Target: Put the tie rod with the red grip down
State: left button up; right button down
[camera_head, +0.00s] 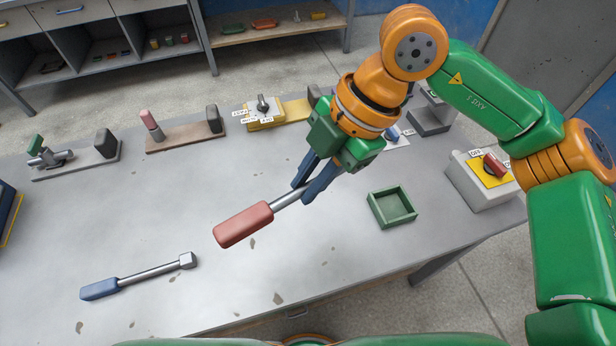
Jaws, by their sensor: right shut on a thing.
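The tie rod with the red grip (243,224) is held by my right gripper (306,194). The two dark blue fingers are shut on its grey metal shaft, and the red grip points to the lower left. The rod appears to be above the grey table (200,215); the exact gap is hard to tell. The far end of the rod is hidden behind the fingers. Another rod with a blue grip (100,289) lies on the table at the lower left, its square metal head to the right. My left gripper is not in view.
A green open tray (375,211) sits right of the held rod. A switch box with a red knob (485,178) stands at the right edge. Several fixtures, including a brown-based one (185,137) and a yellow one (265,122), line the back. The table's front middle is clear.

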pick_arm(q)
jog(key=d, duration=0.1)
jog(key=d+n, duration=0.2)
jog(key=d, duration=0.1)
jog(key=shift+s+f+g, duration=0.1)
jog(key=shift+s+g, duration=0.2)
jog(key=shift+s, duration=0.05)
